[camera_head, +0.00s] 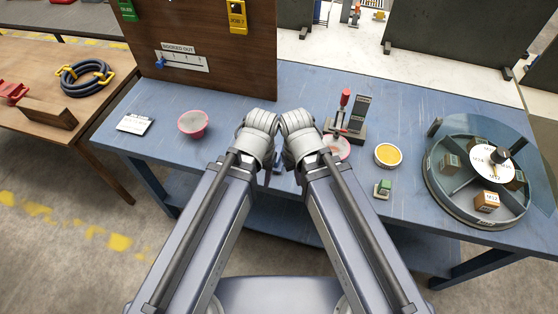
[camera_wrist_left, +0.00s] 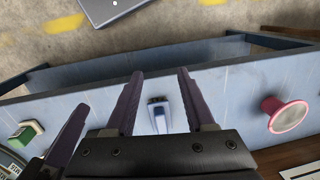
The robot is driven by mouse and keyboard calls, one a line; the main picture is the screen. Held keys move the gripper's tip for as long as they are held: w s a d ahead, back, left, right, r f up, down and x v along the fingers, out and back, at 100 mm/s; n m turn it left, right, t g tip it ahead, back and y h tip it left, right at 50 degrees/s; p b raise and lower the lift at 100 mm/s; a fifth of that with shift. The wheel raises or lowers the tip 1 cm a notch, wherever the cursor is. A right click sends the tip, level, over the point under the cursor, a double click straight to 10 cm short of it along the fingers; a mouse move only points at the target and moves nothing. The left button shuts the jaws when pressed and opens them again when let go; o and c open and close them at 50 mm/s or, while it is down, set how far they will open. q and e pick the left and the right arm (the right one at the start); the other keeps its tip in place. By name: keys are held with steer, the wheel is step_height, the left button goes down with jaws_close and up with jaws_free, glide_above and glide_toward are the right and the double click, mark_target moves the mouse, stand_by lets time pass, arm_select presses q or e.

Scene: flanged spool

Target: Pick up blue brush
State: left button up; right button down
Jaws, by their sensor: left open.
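A small blue and white piece (camera_wrist_left: 158,114), which looks like the blue brush, lies on the blue table between the fingers of my left gripper (camera_wrist_left: 160,75) in the left wrist view. The gripper is open and nothing is held; I cannot tell how high it is above the piece. In the head view a small part of the blue piece (camera_head: 278,167) shows between my two forearms, and the rest is hidden. The fingers of both grippers are hidden under my wrists there. Another dark finger (camera_wrist_left: 72,135), seemingly of my right gripper (camera_head: 301,135), shows at the left of the wrist view.
A pinkish-red flanged spool (camera_head: 193,123) stands to the left, beside a white card (camera_head: 134,124). To the right are a red-handled clamp (camera_head: 344,112), a yellow-topped tin (camera_head: 388,155), a green block (camera_head: 383,188) and a round glass-covered turntable (camera_head: 450,195). A brown board (camera_head: 210,65) stands behind.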

arm_select(q)
steer(key=o, duration=0.3)
steer(key=w+d+f+t+b, duration=0.1)
steer(key=w+f+b, duration=0.2)
steer(key=w, duration=0.2)
steer(key=shift+w+d+f+t+h, duration=0.15)
steer(key=shift+t+h, duration=0.15)
steer(key=shift+h, duration=0.1)
steer(key=o, duration=0.4)
steer(key=w+d+t+b, duration=0.1)
steer(key=w, duration=0.1)
steer(key=w+d+f+h+b, duration=0.1)
steer(key=w, duration=0.2)
steer(key=w+d+t, duration=0.1)
steer(key=w, duration=0.1)
steer(key=shift+w+f+n+t+b, duration=0.25)
steer(key=shift+w+n+t+b, duration=0.05)
steer(key=shift+b, duration=0.1)
steer(key=shift+w+d+r+h, duration=0.1)
steer(key=shift+w+r+h, duration=0.05)
steer(key=shift+w+h, duration=0.2)
steer(key=b+x, duration=0.7)
steer(key=x, duration=0.1)
steer(key=shift+s+d, duration=0.15)
steer(key=shift+r, duration=0.15)
